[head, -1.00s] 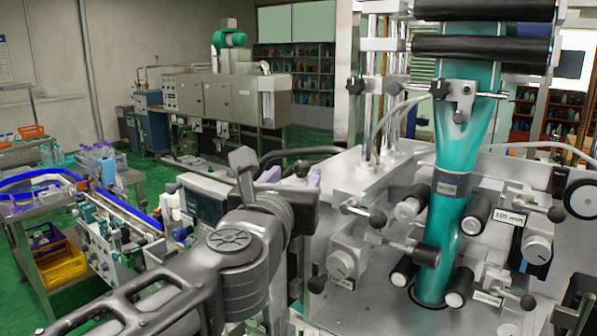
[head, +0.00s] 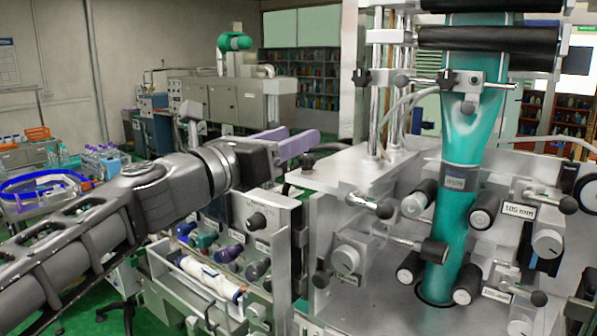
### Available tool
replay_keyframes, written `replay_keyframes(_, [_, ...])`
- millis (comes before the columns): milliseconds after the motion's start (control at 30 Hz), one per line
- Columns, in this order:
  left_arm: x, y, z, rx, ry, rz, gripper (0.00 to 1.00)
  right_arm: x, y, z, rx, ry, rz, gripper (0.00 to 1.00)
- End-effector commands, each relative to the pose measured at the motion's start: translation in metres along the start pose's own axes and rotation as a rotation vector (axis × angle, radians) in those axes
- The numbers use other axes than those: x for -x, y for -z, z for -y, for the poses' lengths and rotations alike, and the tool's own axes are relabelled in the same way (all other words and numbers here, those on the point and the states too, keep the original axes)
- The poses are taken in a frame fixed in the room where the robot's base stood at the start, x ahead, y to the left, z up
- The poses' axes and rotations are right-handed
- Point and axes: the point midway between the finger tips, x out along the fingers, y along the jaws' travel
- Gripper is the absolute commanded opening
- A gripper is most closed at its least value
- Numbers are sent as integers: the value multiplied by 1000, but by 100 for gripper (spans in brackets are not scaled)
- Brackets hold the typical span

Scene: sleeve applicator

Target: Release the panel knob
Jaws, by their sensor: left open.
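A dark round knob (head: 256,221) sits on the upright grey panel (head: 278,208) left of the sleeve machine. I take it for the panel knob, though other knobs are in view. My left gripper (head: 301,138) has two purple fingers spread apart with nothing between them. It appears above the panel in the picture, clear of the dark knob. My left arm comes in from the left and hides part of the background. My right gripper is out of view.
The metal machine stands at right with a teal sleeve (head: 455,210), rollers and clamp handles. Grey dial knobs (head: 345,260) sit on its front. A tray (head: 200,300) with a white roll lies below the panel.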

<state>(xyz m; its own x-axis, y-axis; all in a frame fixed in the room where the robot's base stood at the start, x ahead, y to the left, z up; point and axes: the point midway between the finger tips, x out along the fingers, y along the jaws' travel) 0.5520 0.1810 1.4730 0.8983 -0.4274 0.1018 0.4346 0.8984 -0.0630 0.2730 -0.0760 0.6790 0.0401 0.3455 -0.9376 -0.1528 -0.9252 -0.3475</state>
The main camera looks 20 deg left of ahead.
Motion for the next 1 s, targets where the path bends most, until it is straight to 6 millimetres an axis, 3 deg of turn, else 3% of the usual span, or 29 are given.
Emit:
replay_keyframes(200, [26,22,-30,-26,275,-52,50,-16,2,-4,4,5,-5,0])
replay_keyframes(433, [49,38,-38,-43,398,-112,50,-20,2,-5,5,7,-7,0])
replay_keyframes(800, [49,38,-37,-42,405,-114,50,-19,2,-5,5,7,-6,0])
replay_keyframes(1000, [34,39,-30,-40,407,-115,50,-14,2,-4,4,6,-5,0])
